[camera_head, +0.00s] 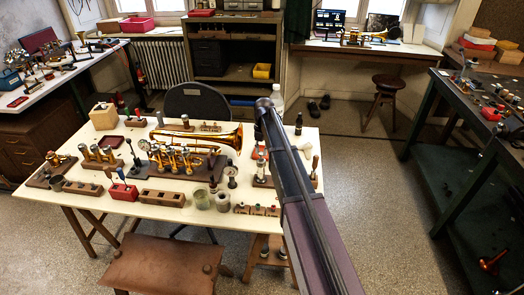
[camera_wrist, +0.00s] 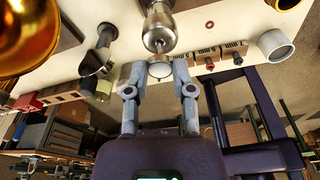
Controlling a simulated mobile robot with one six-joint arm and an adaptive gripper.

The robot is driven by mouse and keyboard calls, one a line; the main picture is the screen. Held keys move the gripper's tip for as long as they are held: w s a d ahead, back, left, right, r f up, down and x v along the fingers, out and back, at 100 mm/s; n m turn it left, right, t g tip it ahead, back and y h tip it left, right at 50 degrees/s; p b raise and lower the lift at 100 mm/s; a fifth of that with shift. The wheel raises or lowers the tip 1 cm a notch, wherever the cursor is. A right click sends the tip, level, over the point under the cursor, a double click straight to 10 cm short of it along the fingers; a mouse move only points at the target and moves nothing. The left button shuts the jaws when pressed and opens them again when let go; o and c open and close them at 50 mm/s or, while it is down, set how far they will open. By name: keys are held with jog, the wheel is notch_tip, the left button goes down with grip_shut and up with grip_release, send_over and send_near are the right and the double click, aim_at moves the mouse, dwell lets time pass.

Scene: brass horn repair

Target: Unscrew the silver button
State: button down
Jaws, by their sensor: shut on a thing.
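In the wrist view, the silver button (camera_wrist: 160,69) is a small round pale-metal piece between the fingertips of my gripper (camera_wrist: 158,72). The two grey fingers are shut on its sides. Just above it in the picture is a silver cylindrical part (camera_wrist: 176,22) with a rounded end; whether the two are still joined I cannot tell. In the head view, a brass horn (camera_head: 205,136) lies on the table, with several upright valves in front of it. The gripper and the button cannot be made out there.
The white table (camera_head: 150,212) is crowded with wooden blocks, small tools and grey cups (camera_head: 202,199). In the wrist view, a gold curved surface (camera_wrist: 28,35) is close at the left and a pale cup (camera_wrist: 275,46) is at the right. A wooden bench (camera_head: 165,262) stands in front.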

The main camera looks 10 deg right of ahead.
jog(key=shift+n, duration=1.2)
jog(key=shift+c, duration=2)
grip_release()
